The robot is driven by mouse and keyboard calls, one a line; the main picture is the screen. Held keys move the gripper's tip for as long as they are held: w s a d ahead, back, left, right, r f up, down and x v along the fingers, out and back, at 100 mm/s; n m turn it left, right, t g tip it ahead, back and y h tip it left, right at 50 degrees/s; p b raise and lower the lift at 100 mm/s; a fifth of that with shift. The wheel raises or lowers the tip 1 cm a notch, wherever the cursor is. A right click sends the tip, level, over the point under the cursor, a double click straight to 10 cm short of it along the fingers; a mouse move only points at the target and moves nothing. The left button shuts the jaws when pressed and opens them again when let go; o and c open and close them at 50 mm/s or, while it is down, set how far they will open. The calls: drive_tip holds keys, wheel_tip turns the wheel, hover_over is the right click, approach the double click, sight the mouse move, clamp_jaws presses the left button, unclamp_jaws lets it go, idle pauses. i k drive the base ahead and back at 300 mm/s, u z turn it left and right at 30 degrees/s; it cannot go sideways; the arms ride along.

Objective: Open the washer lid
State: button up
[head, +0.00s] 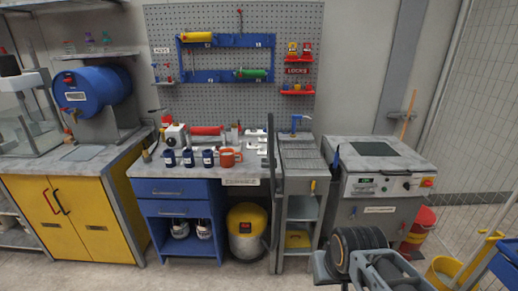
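The washer appears to be the grey machine (390,186) right of centre, with a control panel on its front. Its lid (348,149) lies flat on top and looks shut, with a dark green-grey panel in it. A blue part (336,160) stands at the lid's left edge; I cannot tell if it is a handle. Dark ribbed and grey parts low in the frame, in front of the washer, look like my arm. They hide part of the washer's lower front. I cannot make out any fingertips of my gripper.
A grey sink-like unit (300,160) with a blue tap stands left of the washer. Further left is a blue bench (178,188) with several mugs. Floor shows at the lower left.

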sight(381, 154)
drive_tip(key=u, duration=0.55)
drive_tip(key=i, duration=1.45)
drive_tip(key=z, duration=0.6)
